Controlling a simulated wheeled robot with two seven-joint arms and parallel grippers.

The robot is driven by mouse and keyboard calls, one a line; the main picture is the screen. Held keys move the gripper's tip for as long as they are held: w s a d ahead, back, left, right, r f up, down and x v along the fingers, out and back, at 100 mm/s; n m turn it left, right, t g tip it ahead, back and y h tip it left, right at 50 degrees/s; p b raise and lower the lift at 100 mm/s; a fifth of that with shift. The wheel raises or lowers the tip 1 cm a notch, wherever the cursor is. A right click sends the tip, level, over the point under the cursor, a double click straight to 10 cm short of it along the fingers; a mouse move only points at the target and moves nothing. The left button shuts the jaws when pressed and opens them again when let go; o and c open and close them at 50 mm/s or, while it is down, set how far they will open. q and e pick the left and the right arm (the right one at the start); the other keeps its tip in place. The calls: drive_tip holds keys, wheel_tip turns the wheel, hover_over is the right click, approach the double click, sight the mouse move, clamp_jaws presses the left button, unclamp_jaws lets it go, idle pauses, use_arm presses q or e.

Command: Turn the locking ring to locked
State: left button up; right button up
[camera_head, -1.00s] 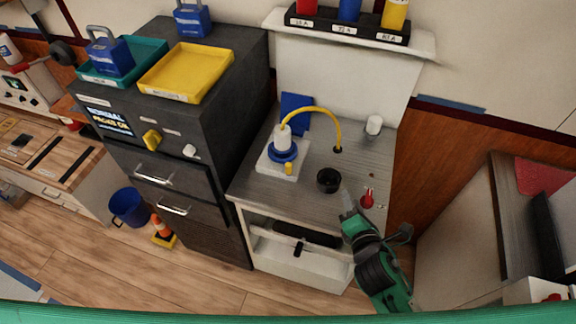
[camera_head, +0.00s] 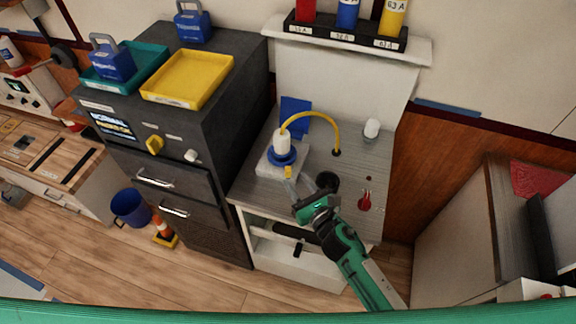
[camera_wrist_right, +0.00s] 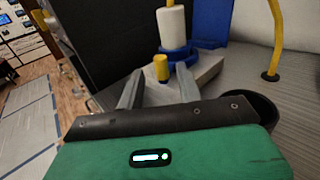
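The locking ring (camera_head: 281,159) is a blue collar around the foot of a white cylindrical plug (camera_head: 282,142) on a light grey block. In the right wrist view the blue ring (camera_wrist_right: 181,54) sits behind a short yellow peg (camera_wrist_right: 161,68); the peg also shows in the head view (camera_head: 288,172). My right gripper (camera_head: 299,185) is over the bench just in front of the peg. In the wrist view its two grey fingers (camera_wrist_right: 160,88) are apart, with the peg beyond and between them; nothing is held. My left gripper is out of view.
A yellow cable (camera_head: 325,115) arches from the plug to the bench top. A black cup (camera_head: 327,181) stands close beside my right gripper. A red item (camera_head: 365,200) and a white cylinder (camera_head: 372,128) are further right. A dark cabinet (camera_head: 225,100) rises at left.

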sight(290, 172)
drive_tip(key=p+x, duration=0.1)
drive_tip(key=x, duration=0.4)
drive_tip(key=shift+w+a, duration=0.2)
drive_tip(key=shift+w, duration=0.15)
clamp_jaws()
